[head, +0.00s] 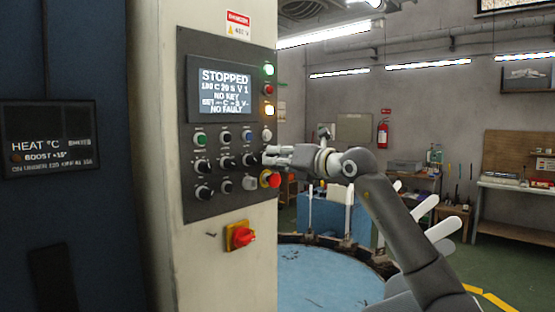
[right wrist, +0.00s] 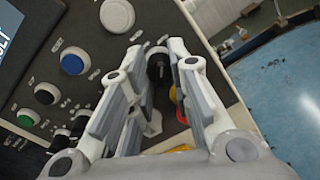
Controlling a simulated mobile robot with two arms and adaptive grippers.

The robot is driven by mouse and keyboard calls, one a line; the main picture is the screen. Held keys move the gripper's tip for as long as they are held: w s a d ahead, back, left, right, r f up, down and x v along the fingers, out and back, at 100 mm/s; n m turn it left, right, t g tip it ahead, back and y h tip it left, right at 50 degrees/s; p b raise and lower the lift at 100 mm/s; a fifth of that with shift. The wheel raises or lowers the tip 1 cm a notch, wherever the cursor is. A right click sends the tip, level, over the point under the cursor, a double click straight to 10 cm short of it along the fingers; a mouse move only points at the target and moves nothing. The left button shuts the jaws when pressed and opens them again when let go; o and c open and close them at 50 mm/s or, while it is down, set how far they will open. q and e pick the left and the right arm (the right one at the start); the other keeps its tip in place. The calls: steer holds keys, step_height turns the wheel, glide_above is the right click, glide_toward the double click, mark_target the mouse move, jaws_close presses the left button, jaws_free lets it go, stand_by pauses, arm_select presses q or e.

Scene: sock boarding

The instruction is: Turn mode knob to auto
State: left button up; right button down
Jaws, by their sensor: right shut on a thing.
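The grey control panel (head: 219,208) on the pale cabinet carries several black knobs in rows. My right gripper (head: 266,156) is at the panel's right edge, at the right end of the middle knob row. In the right wrist view its fingers (right wrist: 168,66) are closed around a black knob (right wrist: 158,64), with one finger on each side. The head view hides this knob behind the fingers. Its label and pointer direction cannot be read, so I cannot tell its setting. The screen (head: 225,90) reads STOPPED, NO KEY, NO FAULT. My left gripper is not in view.
A red emergency button on a yellow base (head: 270,180) sits just below the gripper. Green, white and blue (head: 247,135) buttons lie above the knobs. A red-and-yellow rotary switch (head: 241,236) is below the panel. A round blue surface (head: 315,285) lies at the lower right.

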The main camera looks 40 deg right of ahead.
steer(key=shift+r+m, duration=0.1)
steer(key=shift+m, duration=0.3)
steer(key=c, duration=1.3)
jaws_free()
steer(key=shift+s+d+r, duration=0.1)
steer(key=shift+s+d, duration=0.1)
steer(key=shift+s, duration=2.8)
steer(key=shift+s+d, duration=0.2)
steer(key=shift+s, duration=2.75)
